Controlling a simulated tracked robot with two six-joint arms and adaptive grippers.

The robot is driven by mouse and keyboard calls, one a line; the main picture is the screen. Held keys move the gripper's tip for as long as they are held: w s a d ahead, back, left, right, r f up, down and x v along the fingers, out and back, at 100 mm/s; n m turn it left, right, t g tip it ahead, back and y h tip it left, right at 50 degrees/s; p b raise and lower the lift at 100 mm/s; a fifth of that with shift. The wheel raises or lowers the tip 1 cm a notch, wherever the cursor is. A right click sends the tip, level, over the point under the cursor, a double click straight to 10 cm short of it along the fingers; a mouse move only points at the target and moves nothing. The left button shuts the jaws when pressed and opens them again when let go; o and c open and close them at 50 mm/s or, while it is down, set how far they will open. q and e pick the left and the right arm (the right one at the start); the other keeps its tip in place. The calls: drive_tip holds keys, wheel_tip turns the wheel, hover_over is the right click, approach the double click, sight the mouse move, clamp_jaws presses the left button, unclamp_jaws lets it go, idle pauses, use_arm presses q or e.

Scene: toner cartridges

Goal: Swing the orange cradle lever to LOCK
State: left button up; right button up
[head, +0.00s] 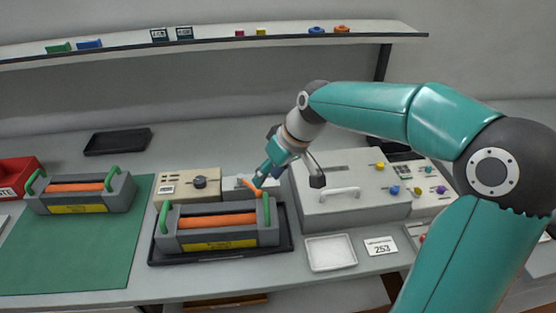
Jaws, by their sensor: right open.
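The orange lever (250,187) is a short bar behind the right part of the front grey toner cartridge (190,242). That cartridge has an orange roller and green end handles and sits in a black tray-like cradle (285,248). My right gripper (261,180) comes down from the upper right. It is open, with its fingertips at the right end of the lever; I cannot tell whether they touch it. The gripper covers part of the lever's surroundings, and no LOCK mark is readable. My left gripper is not in view.
A second cartridge (85,208) lies on a green mat (75,250) at left. A beige box with a dark knob (199,182) stands behind the cradle. A grey lidded case (350,208) is to the right, with a white tray (331,253) and a 253 card (381,246) before it.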

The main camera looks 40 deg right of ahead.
drive_tip(key=v, duration=0.6)
